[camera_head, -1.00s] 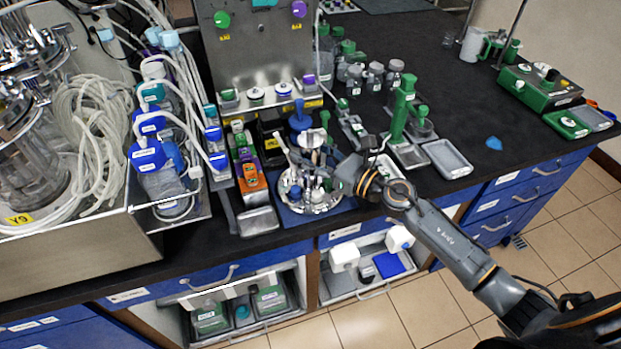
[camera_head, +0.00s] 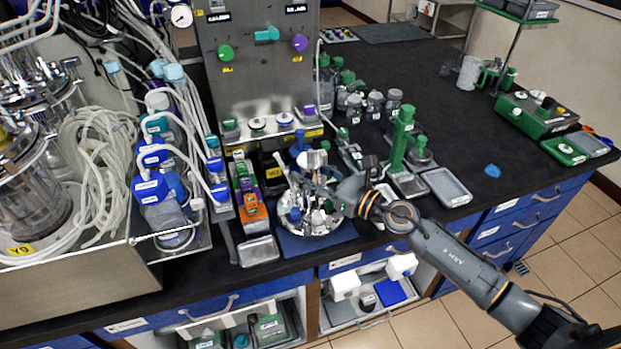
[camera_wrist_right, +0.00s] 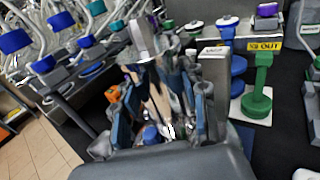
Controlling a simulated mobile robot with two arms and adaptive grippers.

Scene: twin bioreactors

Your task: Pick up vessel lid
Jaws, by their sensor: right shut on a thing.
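The vessel lid (camera_head: 306,219) is a round shiny metal disc with several upright ports and fittings. In the head view it is over a blue mat (camera_head: 318,243) near the front edge of the black bench, seemingly a little above it. My right gripper (camera_head: 325,188) comes in from the right and is shut on the lid's upper fittings. In the right wrist view the fingers (camera_wrist_right: 165,108) surround metal and dark parts of the lid; the exact contact is hidden. My left gripper is not in view.
Left of the lid are a grey tray (camera_head: 259,251), an orange block (camera_head: 253,216) and tubed bottles with blue caps (camera_head: 150,188). A steel control panel (camera_head: 257,65) stands behind. On the right are a green stand (camera_head: 401,138) and another grey tray (camera_head: 447,187).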

